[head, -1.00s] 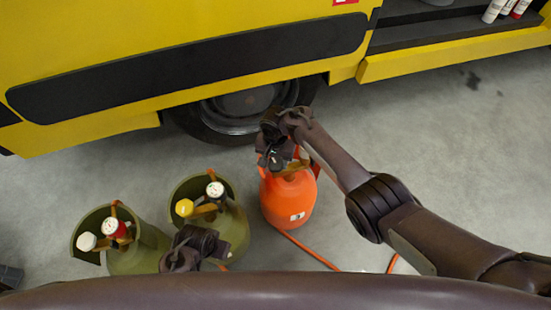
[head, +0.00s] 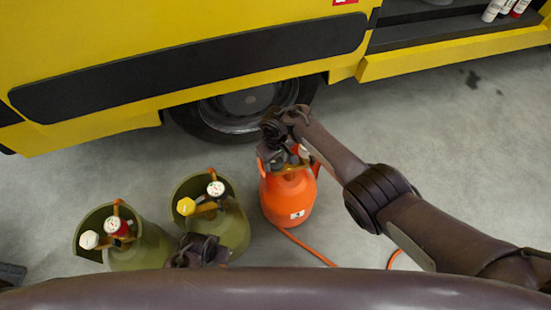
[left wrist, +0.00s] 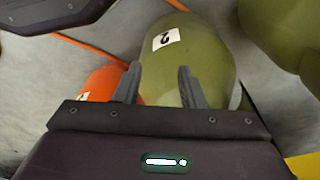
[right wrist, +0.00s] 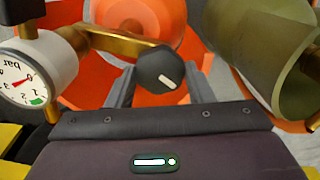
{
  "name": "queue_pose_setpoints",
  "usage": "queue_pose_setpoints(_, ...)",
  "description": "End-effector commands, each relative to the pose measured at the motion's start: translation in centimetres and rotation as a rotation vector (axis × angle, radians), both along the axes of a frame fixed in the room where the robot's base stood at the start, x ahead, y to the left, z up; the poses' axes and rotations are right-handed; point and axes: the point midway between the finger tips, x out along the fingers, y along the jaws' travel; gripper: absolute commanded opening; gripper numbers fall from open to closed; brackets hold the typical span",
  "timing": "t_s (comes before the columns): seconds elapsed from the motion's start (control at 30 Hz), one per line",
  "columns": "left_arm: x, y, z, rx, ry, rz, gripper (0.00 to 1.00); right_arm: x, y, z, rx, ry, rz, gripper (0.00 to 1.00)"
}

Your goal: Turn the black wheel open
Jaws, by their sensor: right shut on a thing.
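The black wheel (right wrist: 160,68), a round knob with a white line, sits on the end of a brass valve arm (right wrist: 118,44) on the orange cylinder (head: 289,200). In the right wrist view it lies between the two fingers of my right gripper (right wrist: 156,86), which is shut on it. In the head view my right gripper (head: 273,157) is over the top of the orange cylinder and hides the wheel. My left gripper (left wrist: 159,87) is open and empty, with a green cylinder (left wrist: 205,55) marked 2 beyond its fingers.
A pressure gauge (right wrist: 28,80) stands beside the brass arm. Two green cylinders with collars (head: 135,250) and (head: 230,225) stand at left, with white, red and yellow fittings. A yellow vehicle (head: 180,60) is behind. An orange hose (head: 305,247) crosses the floor; floor at right is clear.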

Motion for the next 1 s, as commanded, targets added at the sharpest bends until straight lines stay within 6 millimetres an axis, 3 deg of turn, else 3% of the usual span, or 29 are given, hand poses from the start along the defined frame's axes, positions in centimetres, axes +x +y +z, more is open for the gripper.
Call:
queue_pose_setpoints(0.57,0.6,-0.5,1.9,-0.003,0.009,-0.008,0.36,-0.1,-0.1,-0.2,-0.001,0.001,0.549,0.25)
queue_pose_setpoints(1.0,0.8,-1.1,5.4,-0.005,0.017,-0.023,0.36,0.0,-0.1,-0.2,-0.001,0.001,0.968,0.25)
